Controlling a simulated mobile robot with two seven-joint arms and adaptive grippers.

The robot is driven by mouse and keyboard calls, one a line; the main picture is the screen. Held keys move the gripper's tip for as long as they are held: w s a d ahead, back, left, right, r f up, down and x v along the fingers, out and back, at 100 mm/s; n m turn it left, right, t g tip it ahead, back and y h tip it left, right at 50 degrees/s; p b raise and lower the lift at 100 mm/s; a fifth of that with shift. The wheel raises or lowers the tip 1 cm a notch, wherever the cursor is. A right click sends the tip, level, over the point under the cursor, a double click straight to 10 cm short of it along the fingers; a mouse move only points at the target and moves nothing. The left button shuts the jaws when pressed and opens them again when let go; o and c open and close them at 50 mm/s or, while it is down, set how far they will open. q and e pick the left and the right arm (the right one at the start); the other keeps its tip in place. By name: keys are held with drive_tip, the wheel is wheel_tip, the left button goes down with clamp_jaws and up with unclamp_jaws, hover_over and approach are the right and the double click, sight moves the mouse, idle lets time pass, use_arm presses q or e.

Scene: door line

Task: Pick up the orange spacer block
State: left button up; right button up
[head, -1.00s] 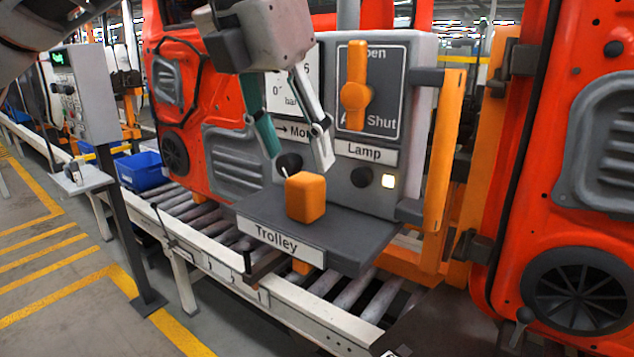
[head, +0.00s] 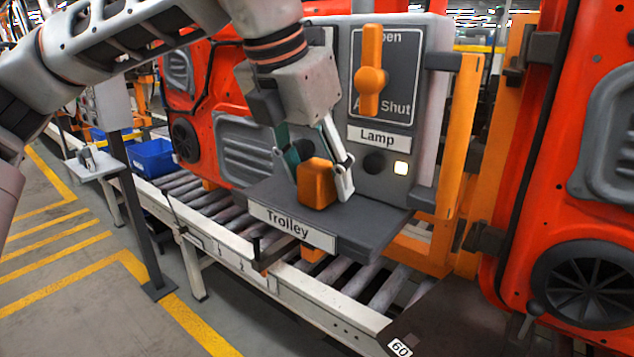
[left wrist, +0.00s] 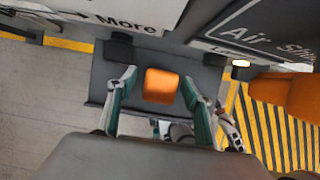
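The orange spacer block (head: 316,183) stands on the dark grey shelf labelled Trolley (head: 362,222). My left gripper (head: 318,190) has come down over the block, with one finger on each side of it. In the left wrist view the block (left wrist: 161,86) lies between the two open fingertips of the gripper (left wrist: 159,85), with a gap visible on both sides. The block rests on the shelf and is not gripped. My right gripper is not in view.
Behind the shelf stands a grey panel with an orange valve handle (head: 371,70) and a lit lamp (head: 401,168). An orange upright bar (head: 458,135) is right of the shelf. A roller conveyor (head: 222,222) runs below. A blue bin (head: 152,161) sits at left.

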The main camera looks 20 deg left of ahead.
use_arm(q)
drive_tip(key=c, duration=1.1)
drive_tip(key=shift+r, duration=0.1)
drive_tip(key=shift+c, duration=0.2)
